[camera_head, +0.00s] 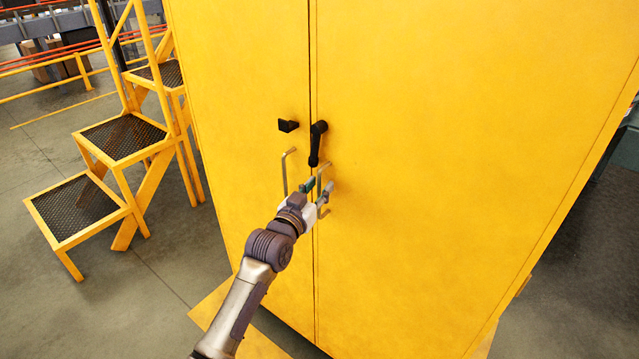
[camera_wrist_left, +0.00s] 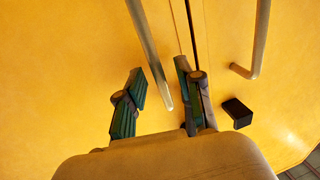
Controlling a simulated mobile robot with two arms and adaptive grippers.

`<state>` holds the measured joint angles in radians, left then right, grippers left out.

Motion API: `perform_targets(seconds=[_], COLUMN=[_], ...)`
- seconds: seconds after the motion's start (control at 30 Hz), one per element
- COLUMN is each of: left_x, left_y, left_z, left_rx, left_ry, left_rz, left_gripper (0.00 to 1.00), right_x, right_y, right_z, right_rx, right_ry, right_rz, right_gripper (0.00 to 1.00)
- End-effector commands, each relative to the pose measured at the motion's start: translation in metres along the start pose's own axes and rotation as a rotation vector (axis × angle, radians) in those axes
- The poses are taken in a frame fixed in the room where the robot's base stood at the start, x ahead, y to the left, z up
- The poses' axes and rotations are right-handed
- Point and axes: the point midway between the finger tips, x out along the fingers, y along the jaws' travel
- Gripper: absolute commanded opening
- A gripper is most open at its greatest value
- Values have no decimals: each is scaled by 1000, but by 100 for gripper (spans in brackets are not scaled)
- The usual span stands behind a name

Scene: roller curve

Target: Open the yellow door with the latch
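The yellow door (camera_head: 430,190) is the right-hand door of a tall yellow cabinet and looks closed. Its black lever latch (camera_head: 318,143) hangs downward beside the door seam. Below the latch is the right door's metal pull handle (camera_head: 331,187). My left gripper (camera_head: 315,190) is at this handle, below the latch. In the left wrist view, its two green-padded fingers (camera_wrist_left: 160,90) are apart, with the handle bar (camera_wrist_left: 148,45) showing between them; contact cannot be told. The latch is not clearly visible there. My right gripper is not in view.
The left cabinet door (camera_head: 245,80) has a black knob (camera_head: 288,126), also in the left wrist view (camera_wrist_left: 237,113), and its own pull handle (camera_head: 285,170). Yellow steps (camera_head: 118,137) stand left of the cabinet. Grey floor (camera_head: 110,310) is clear at the lower left.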

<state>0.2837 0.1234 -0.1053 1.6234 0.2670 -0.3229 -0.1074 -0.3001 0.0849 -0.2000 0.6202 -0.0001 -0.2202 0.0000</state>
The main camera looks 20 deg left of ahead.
Motion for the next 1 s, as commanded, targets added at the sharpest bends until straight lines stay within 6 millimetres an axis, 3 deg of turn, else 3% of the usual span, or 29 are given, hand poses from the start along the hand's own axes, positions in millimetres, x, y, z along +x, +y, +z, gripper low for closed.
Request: perform_targets(seconds=[0.4, 0.6, 1.0], left_x=[8, 8, 8], left_y=[0, 0, 0], left_z=[0, 0, 0], left_rx=[0, 0, 0], left_ry=[0, 0, 0], left_rz=[0, 0, 0], left_gripper=[34, 1, 0], right_x=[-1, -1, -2], right_y=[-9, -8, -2], right_z=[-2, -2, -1], right_rx=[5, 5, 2], right_ry=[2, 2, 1], right_rz=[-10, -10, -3], right_gripper=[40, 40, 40])
